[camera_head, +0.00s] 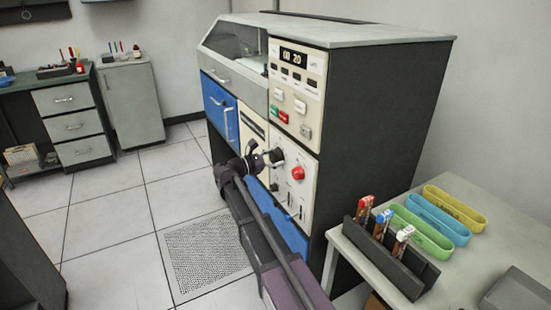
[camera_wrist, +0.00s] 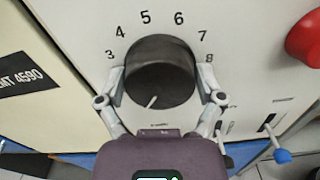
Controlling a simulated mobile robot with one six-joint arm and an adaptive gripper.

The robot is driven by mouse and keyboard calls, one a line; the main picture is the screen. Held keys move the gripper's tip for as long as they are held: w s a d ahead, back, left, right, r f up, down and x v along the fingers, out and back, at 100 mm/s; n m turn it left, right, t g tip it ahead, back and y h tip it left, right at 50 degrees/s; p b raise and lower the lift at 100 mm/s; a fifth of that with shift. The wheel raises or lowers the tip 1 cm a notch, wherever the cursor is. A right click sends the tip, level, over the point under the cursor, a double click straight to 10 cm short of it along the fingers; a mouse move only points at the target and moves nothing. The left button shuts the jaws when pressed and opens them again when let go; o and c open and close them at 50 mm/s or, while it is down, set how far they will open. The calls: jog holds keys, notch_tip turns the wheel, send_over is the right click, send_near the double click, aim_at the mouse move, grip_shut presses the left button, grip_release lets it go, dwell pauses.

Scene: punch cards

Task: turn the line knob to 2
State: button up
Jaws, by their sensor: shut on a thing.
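The line knob (camera_wrist: 160,70) is a dark round dial on the cream panel. A short white mark near its lower edge points down and slightly left in the wrist view. The printed numbers 3 to 8 show around its top and sides; no 2 is visible, and the lower dial is partly covered by my gripper. My gripper (camera_wrist: 161,84) is shut on the knob, one finger on its left and one on its right. In the head view, my gripper (camera_head: 262,159) reaches the knob (camera_head: 277,155) on the machine's front.
A red button (camera_head: 297,173) sits right of the knob and also shows in the wrist view (camera_wrist: 304,40). A blue-tipped lever (camera_wrist: 283,156) is at lower right. A side table (camera_head: 475,260) with a card rack (camera_head: 400,268) and coloured trays stands right of the machine.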

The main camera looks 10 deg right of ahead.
jog(key=m, duration=0.5)
jog(key=shift+d, duration=0.1)
jog(key=m, duration=0.5)
dwell(0.3)
jog(key=o, duration=0.9)
jog(key=shift+c, duration=0.2)
jog(key=v, duration=1.2)
